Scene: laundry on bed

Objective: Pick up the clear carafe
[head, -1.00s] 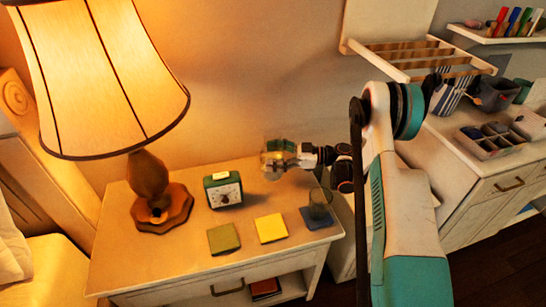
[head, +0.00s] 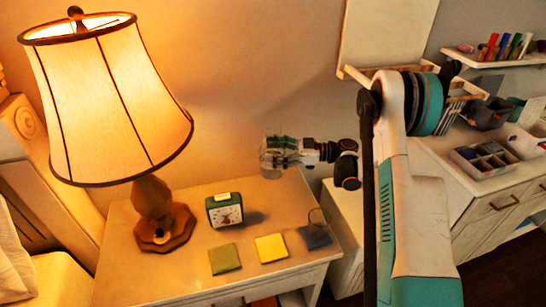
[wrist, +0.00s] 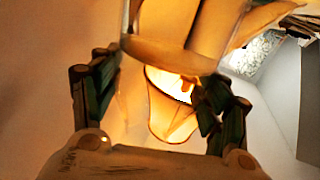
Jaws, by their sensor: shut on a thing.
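The clear carafe (head: 269,168) is between the fingers of my gripper (head: 277,150) in the head view. My gripper is shut on it and holds it above the back right part of the nightstand (head: 190,280), with the wall behind. In the wrist view, my two fingers (wrist: 160,100) stand left and right, and the lamp shows bent between them through the clear glass. The carafe's outline is faint there, so its exact tilt is hard to tell.
A lit lamp (head: 110,95) and a green clock (head: 225,210) stand on the nightstand. Green (head: 224,259), yellow (head: 271,248) and blue (head: 314,238) coasters lie in front. A clear glass (head: 318,216) stands at the blue one. A dresser (head: 490,205) is at the right.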

